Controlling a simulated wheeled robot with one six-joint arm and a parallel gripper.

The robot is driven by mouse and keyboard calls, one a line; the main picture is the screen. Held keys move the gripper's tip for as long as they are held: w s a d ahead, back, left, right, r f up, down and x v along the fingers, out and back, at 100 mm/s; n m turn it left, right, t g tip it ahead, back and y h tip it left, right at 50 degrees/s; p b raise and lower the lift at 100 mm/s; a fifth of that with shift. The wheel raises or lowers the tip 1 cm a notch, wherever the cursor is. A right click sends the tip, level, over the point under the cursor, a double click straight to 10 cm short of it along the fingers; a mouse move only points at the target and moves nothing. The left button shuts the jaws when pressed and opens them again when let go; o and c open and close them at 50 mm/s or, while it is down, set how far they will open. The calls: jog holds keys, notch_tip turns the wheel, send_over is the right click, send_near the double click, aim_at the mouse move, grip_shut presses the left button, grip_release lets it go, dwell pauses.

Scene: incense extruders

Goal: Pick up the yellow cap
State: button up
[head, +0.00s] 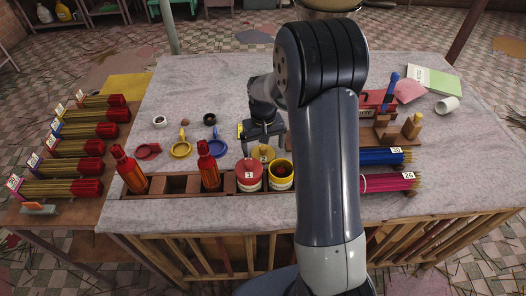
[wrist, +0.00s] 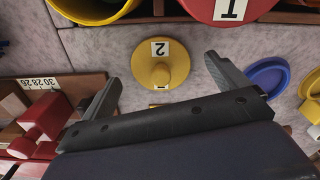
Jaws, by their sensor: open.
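The yellow cap (wrist: 160,65) is a round disc with a raised knob and a "2" label. It lies on the grey cloth, and in the head view it shows (head: 263,153) just behind the rack, partly hidden by my gripper. My gripper (head: 264,145) is above it, fingers pointing down. In the wrist view my gripper (wrist: 163,76) is open and empty, with one finger on either side of the cap and a gap to each. Whether the fingertips are at the cap's height I cannot tell.
A wooden rack (head: 176,185) in front holds red bottles, a red-topped "1" container (head: 249,174) and an open yellow container (head: 280,176). A blue ring (wrist: 270,77) lies beside one finger. A wooden stand (head: 388,131) is at right.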

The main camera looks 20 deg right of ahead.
aim_at(265, 149)
jog(key=shift+f, duration=0.95)
jog(key=shift+c, duration=0.2)
jog(key=c, duration=1)
jog(key=r, duration=1)
jog(key=shift+s+d, duration=0.15)
jog(key=shift+s, duration=0.1)
jog(key=s+d+r+p, duration=0.2)
jog(key=s+r+p, duration=0.15)
jog(key=s, duration=0.55)
jog(key=shift+s+d+f+b, duration=0.1)
jog(key=shift+s+f+b, duration=0.05)
jog(key=shift+f+b, duration=0.9)
jog(key=shift+s+f+b, duration=0.15)
jog(key=shift+f+b, duration=0.55)
jog(key=shift+f, duration=0.65)
jog(key=shift+s+d+f+b, duration=0.1)
jog(key=shift+s+f+b, duration=0.05)
jog(key=shift+f+b, duration=0.9)
